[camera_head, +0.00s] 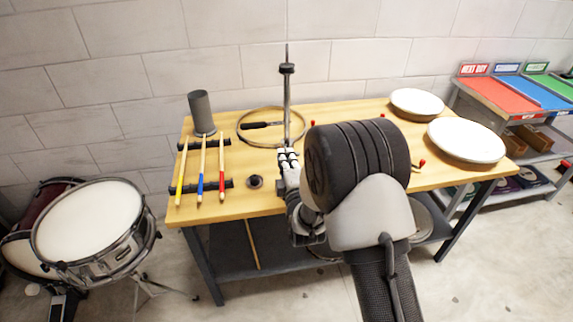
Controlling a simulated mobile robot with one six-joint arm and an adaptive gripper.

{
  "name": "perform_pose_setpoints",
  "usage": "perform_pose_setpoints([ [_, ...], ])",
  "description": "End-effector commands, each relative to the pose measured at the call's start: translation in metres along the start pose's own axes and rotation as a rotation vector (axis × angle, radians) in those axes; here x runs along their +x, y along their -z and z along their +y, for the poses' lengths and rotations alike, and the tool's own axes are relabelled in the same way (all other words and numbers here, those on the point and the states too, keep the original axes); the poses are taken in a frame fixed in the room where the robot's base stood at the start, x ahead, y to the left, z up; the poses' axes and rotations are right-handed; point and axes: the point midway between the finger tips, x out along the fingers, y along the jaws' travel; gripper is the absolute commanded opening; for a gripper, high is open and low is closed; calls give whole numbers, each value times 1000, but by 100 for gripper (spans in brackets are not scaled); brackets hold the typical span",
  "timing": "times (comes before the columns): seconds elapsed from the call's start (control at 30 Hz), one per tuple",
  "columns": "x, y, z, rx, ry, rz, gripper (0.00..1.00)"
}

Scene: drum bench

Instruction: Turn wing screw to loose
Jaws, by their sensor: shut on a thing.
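An upright metal stand rod (287,110) with a dark collar (286,68) near its top stands at the back middle of the bench. My gripper (288,154) is at the lower part of this rod, with its fingers closed there. The wing screw cannot be made out; the fingers cover the spot they are shut on. My arm comes in from the lower right and hides the bench behind it.
Three drumsticks (201,170) lie on dark rests on the wooden bench (240,205). A grey cylinder (201,112), a hoop (246,118) and two white drumheads (465,139) sit there too. A drum (90,220) stands left; a shelf with coloured trays (510,92) stands right.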

Motion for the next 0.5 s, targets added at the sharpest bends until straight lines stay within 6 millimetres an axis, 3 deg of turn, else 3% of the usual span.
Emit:
perform_pose_setpoints([
  [0.5, 0, -1, -6, -490, -2, 0, 0],
])
